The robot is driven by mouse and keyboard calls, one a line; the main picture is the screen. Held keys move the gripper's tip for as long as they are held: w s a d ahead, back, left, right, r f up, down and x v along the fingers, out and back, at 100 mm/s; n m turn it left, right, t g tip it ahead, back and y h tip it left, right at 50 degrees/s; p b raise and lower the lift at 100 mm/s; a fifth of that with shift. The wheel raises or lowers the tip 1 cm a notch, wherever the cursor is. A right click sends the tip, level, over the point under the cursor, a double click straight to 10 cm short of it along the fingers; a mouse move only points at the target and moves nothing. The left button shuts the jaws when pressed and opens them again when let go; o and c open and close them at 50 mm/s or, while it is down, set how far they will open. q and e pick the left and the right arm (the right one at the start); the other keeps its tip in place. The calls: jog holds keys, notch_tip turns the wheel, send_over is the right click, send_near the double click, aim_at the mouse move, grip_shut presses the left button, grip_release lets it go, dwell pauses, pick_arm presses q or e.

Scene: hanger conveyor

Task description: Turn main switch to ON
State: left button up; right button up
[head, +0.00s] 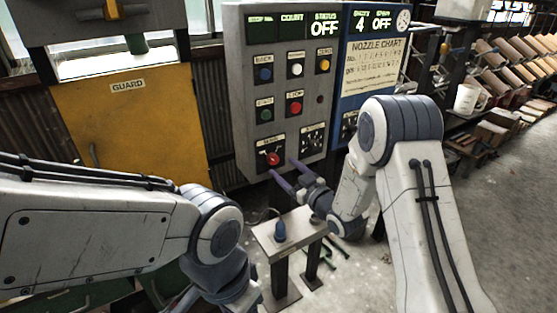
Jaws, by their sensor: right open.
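The main switch (272,159) is a red rotary knob on a dark plate at the lower left of the grey control panel (237,95). The label above it is too small to read surely. The status display at the top of the panel reads OFF. My right gripper (281,167) is open, its two purple fingers pointing at the knob from the lower right. The fingertips are close to the knob; I cannot tell whether they touch it. My left arm reaches in from the left, and its wrist end runs to the bottom edge, so its jaws cannot be made out.
Several coloured buttons and a red stop button (294,107) sit above the switch. A blue nozzle chart panel (372,65) adjoins at right. A small stand (290,231) with a blue knob is below. A yellow guard (130,125) is at left.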

aim_at(275, 160)
jog(key=shift+p+x, duration=0.4)
jog(key=shift+x, duration=1.8)
grip_shut()
